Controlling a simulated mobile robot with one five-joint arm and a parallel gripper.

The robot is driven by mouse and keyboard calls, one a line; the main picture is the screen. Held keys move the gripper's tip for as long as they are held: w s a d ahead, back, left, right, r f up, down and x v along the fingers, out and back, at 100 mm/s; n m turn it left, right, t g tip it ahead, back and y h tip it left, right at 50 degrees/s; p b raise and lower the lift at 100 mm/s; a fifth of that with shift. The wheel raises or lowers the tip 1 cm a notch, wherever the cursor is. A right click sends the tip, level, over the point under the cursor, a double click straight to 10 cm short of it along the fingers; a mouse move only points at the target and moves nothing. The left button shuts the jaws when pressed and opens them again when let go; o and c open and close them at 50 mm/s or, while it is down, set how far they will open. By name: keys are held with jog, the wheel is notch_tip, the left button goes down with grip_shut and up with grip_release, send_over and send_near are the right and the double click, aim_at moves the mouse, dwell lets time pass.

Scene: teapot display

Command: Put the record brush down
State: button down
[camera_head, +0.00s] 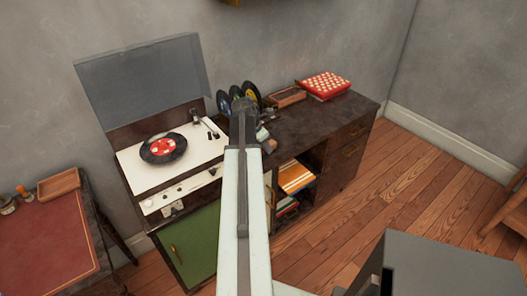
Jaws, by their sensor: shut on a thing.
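My gripper (243,106) is at the far end of my outstretched arm, over the left part of the dark cabinet top (322,117). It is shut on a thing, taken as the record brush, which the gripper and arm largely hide. The height of the gripper above the top is unclear.
An open record player (190,140) with a red-labelled record (163,148) is left of my gripper. Upright records (224,103) stand behind it. A brown tray (287,97) and a red checked box (323,84) lie farther right. The cabinet's front right top is clear.

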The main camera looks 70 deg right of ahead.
jog(key=shift+w+r, duration=0.1)
jog(key=shift+w, duration=0.05)
jog(key=c, duration=1)
grip_release()
jog(key=shift+s+a, duration=0.1)
jog(key=shift+s, duration=0.1)
